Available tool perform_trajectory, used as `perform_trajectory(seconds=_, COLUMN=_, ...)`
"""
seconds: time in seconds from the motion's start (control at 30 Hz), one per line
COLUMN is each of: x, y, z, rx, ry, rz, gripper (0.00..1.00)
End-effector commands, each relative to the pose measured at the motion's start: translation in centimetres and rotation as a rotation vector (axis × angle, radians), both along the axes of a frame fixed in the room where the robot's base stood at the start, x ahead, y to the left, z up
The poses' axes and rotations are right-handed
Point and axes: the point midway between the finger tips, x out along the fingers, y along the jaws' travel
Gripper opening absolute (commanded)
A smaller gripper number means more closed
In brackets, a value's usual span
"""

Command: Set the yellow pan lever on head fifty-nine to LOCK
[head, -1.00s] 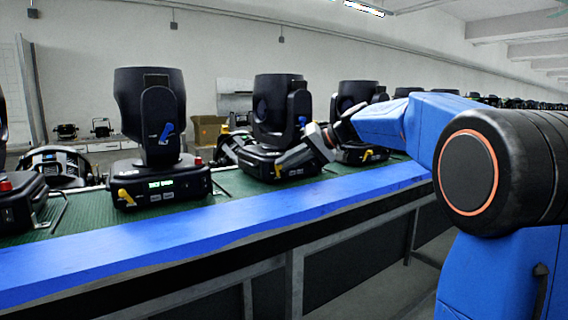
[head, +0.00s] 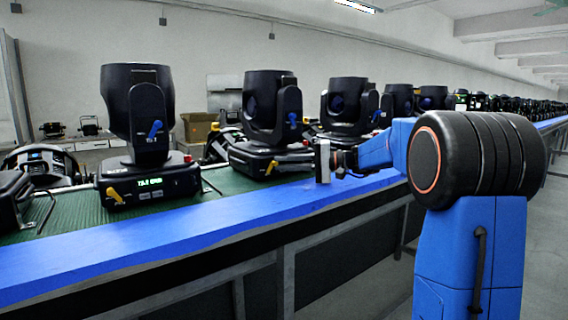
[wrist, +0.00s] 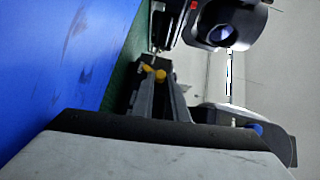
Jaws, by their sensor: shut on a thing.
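A row of black moving heads stands on a green-topped bench. In the head view, the nearest full head (head: 137,110) has a yellow pan lever (head: 115,195), a blue lever and a lit green display. The second head (head: 272,105) shows its yellow lever (head: 270,168). My gripper (head: 322,160) is in front of the third head (head: 345,105), whose pan lever is hidden behind it. In the wrist view, my gripper (wrist: 154,76) is shut on a yellow pan lever (wrist: 160,75). The lever's label and the head's number cannot be read.
A blue bench edge (head: 200,232) runs along the front. In the wrist view, a neighbouring head (wrist: 225,25) is close above the fingers, and a blue lever (wrist: 257,128) is at the right. A cardboard box (head: 198,127) stands behind. The floor at right is clear.

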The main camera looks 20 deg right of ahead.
Motion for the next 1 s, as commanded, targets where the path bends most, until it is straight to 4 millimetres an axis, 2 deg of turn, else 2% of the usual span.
perform_trajectory(seconds=0.53, x=0.01, y=-0.08, z=-0.17, rx=0.022, ry=0.009, rz=0.000, gripper=0.00)
perform_trajectory(seconds=0.57, x=0.01, y=-0.08, z=-0.18, rx=0.022, ry=0.009, rz=0.000, gripper=0.20)
perform_trajectory(seconds=0.6, x=0.01, y=-0.08, z=-0.18, rx=0.022, ry=0.009, rz=0.000, gripper=0.30)
perform_trajectory(seconds=1.0, x=-0.17, y=-0.47, z=-0.10, rx=0.022, ry=0.008, rz=0.000, gripper=0.32)
